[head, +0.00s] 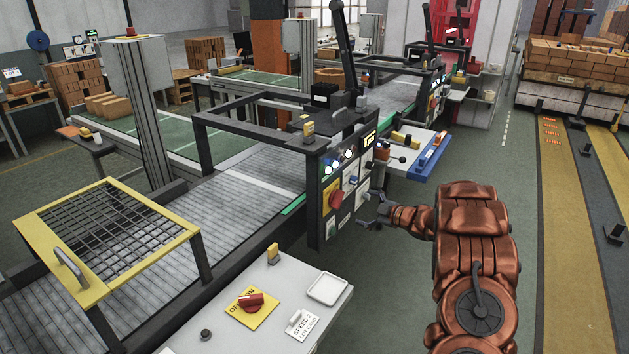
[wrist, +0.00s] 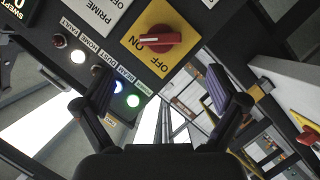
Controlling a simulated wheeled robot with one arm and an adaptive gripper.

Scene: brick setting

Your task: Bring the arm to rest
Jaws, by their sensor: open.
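My gripper (head: 373,211) is at the end of my copper-coloured arm (head: 475,235), just right of the upright control panel (head: 329,222) in the head view. In the wrist view my gripper (wrist: 162,85) is open, with its two dark fingers spread and nothing between them. A red rotary switch (wrist: 158,40) on a yellow ON/OFF plate (wrist: 177,16) lies beyond the fingertips. Lit indicator lamps (wrist: 133,101) show near the left finger. I cannot tell how small the gap between fingers and panel is.
A grey table (head: 225,318) with another red switch (head: 250,301) stands in front, beside a roller conveyor (head: 240,185) with a yellow mesh guard (head: 45,225). A blue-edged side table (head: 425,166) is behind my gripper. Open floor (head: 570,250) lies right of my arm.

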